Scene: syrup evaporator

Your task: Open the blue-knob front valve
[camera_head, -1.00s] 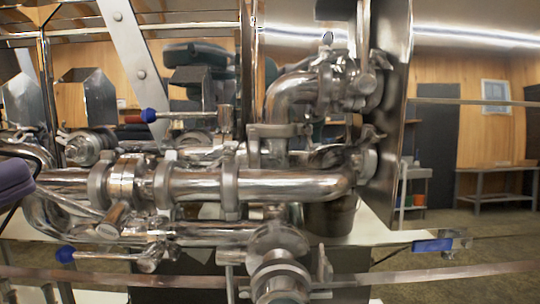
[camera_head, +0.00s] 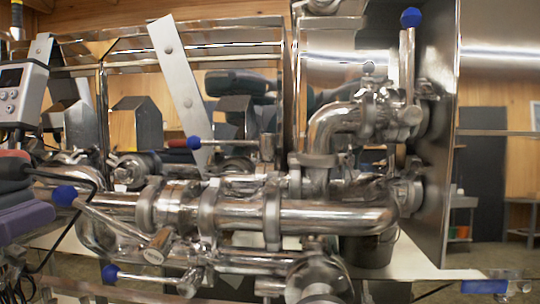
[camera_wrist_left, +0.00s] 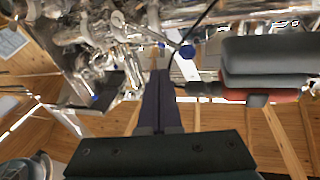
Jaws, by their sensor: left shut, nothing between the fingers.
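The nearest blue knob (camera_head: 64,195) sits on a steel lever that runs down and right to a valve body on the front pipework. In the left wrist view a blue knob (camera_wrist_left: 187,51) stands just beyond and right of my fingertips. My left gripper (camera_head: 44,217) shows as purple fingers at the left edge, close to the nearest knob. In the wrist view its fingers (camera_wrist_left: 163,74) are together and empty, with a small gap to the knob. Other blue knobs sit on the middle lever (camera_head: 193,142), low lever (camera_head: 110,273) and upright lever (camera_head: 411,17). My right gripper is out of view.
Steel pipes (camera_head: 310,215) and clamps crowd the middle. A thin black bent rod or cable (camera_head: 90,180) passes near the nearest knob. A grey box with buttons (camera_head: 22,95) stands at upper left. A blue handle (camera_head: 485,286) lies low right.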

